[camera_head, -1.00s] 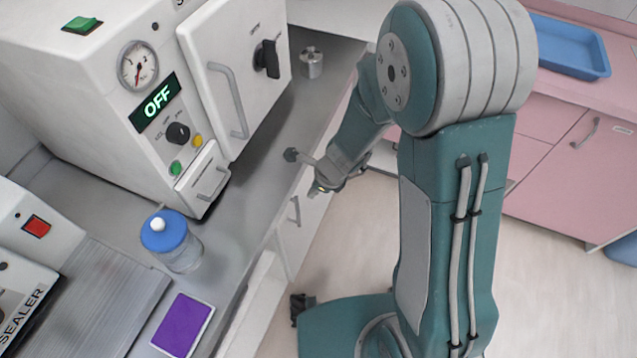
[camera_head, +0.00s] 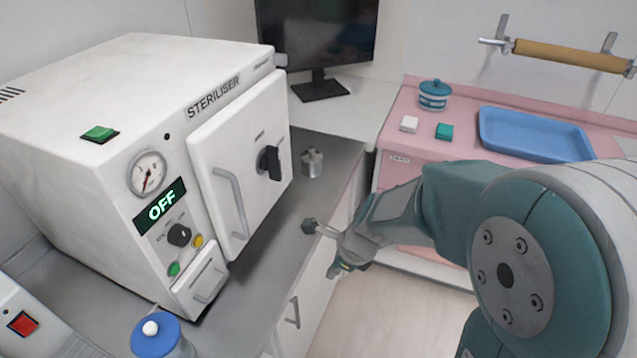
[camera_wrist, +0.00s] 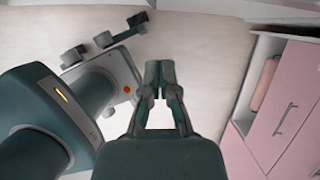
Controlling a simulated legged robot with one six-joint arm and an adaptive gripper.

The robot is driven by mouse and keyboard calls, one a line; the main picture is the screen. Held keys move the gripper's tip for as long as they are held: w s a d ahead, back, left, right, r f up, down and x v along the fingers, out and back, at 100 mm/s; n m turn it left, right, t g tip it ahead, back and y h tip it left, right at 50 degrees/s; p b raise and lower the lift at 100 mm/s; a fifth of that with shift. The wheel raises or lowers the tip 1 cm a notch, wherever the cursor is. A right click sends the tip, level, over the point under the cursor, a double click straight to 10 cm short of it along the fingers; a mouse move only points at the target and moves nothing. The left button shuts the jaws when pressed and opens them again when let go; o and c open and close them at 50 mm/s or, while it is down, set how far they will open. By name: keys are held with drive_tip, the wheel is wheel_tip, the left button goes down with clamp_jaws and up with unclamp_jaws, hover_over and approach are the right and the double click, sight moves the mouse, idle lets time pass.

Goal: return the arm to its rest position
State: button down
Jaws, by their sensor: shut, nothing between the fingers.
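My arm comes in from the lower right in the head view, with its large round joint near the camera and its forearm pointing left. My gripper (camera_head: 337,270) is at the far end, beside the grey counter's front edge and above the floor, apart from any object. It looks small and partly turned away there. In the wrist view my gripper (camera_wrist: 160,72) shows its two fingers together at the tips, with nothing between them. Below it lies pale floor, and parts of my own body show at the left.
The white steriliser (camera_head: 110,80) stands on the grey counter (camera_head: 285,222), its display reading OFF. A small metal pot (camera_head: 312,163) and a blue-lidded jar (camera_head: 156,335) are also there. A pink cabinet (camera_wrist: 285,110) with a blue tray (camera_head: 535,135) stands opposite. Floor between is open.

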drive_tip(key=s+d+r+n+t+h, duration=0.2)
drive_tip(key=s+d+r+n, duration=0.2)
drive_tip(key=n, duration=0.7)
drive_tip(key=s+d+r+n+t+h, duration=0.2)
drive_tip(key=s+d+r+n, duration=0.3)
drive_tip(key=s+r+n, duration=0.4)
wheel_tip(320, 180, up, 4)
drive_tip(key=shift+d+r+n, duration=0.1)
drive_tip(key=shift+d+n, duration=0.1)
drive_tip(key=shift+n, duration=0.8)
